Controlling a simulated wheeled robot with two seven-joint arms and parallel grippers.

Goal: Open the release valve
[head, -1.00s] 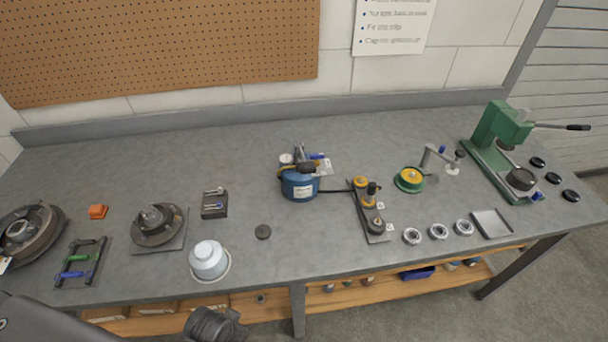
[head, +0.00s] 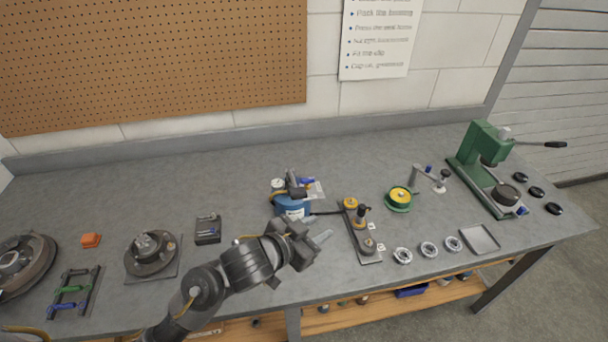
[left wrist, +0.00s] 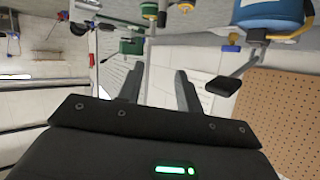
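A blue tank (head: 290,207) with a round gauge, a black part and a small blue lever (head: 306,181) on top stands mid-bench. I cannot tell which part is the release valve. A dark hose runs from the tank to a fitting plate (head: 362,233) with yellow and black knobs. My left gripper (head: 318,241) is in front of the tank, between it and the plate, and hides the tank's lower front. In the left wrist view my gripper (left wrist: 158,88) is open and empty; the tank (left wrist: 268,15) and a black paddle-shaped part (left wrist: 228,84) show beyond its fingers. My right gripper is out of view.
Several metal rings (head: 428,249) and a grey tray (head: 479,239) lie at the front right. A green press (head: 478,158) stands at the far right. A brake hub (head: 151,252) and small black block (head: 207,229) are on the left. The back of the bench is clear.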

